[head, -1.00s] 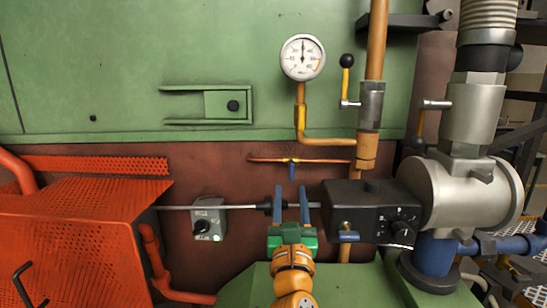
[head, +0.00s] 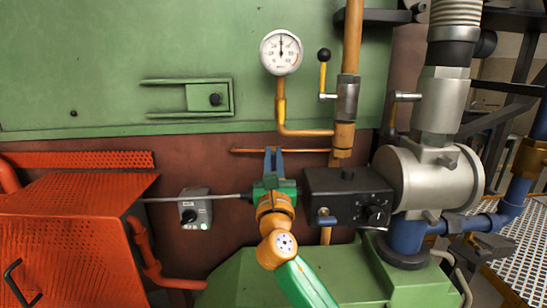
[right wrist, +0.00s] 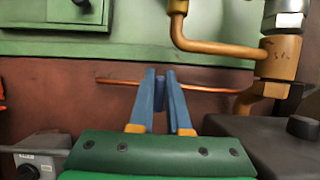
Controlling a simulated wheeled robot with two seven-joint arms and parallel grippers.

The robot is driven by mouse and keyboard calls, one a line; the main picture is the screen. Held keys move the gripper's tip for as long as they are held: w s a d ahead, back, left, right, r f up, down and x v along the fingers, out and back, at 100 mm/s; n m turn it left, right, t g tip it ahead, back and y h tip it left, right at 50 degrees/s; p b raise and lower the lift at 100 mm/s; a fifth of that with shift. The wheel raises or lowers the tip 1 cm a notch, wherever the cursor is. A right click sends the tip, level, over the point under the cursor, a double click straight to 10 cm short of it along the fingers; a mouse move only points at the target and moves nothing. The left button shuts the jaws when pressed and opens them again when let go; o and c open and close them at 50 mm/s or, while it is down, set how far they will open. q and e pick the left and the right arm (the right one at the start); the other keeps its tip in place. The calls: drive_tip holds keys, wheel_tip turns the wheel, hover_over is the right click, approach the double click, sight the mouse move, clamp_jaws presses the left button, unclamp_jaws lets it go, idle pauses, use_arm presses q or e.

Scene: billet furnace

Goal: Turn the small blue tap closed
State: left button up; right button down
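The small blue tap (right wrist: 160,94) sits on a thin copper pipe (right wrist: 112,82) that runs level across the brown wall. In the right wrist view its blue handle hangs below the pipe, between my fingers. My right gripper (head: 273,158) has two blue fingers reaching forward to the pipe, one on each side of the tap. In the head view the fingers and palm mostly hide the tap. My left gripper is not in view.
A grey switch box (head: 194,211) with a green light is at left. A yellow-handled lever (head: 323,75) and a gauge (head: 281,52) are above.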

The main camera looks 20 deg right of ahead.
idle(0.3)
drive_tip(key=shift+f+m+h+b, duration=0.15)
drive_tip(key=shift+m+h+b, duration=0.45)
drive_tip(key=shift+m, duration=0.4)
drive_tip(key=m+g+h+b, duration=0.1)
drive_tip(key=m+b, duration=0.1)
drive_tip(key=m, duration=0.1)
drive_tip(key=shift+d+m+h, duration=0.15)
drive_tip(key=shift+m+h, duration=0.15)
drive_tip(key=m, duration=0.2)
drive_tip(key=m+g+h+b, duration=0.1)
drive_tip(key=m, duration=0.1)
drive_tip(key=shift+s+d+g+h, duration=0.1)
drive_tip(key=shift+g+h, duration=0.2)
drive_tip(key=m+g, duration=0.1)
drive_tip(key=m, duration=0.3)
drive_tip(key=m+g+p, duration=0.1)
drive_tip(key=m+g, duration=0.1)
drive_tip(key=m, duration=0.2)
drive_tip(key=m+g, duration=0.1)
drive_tip(key=m, duration=0.3)
drive_tip(key=shift+d+f+m+g+h+p, duration=0.2)
drive_tip(key=shift+d+m+g+h+p, duration=0.1)
drive_tip(key=shift+m, duration=0.1)
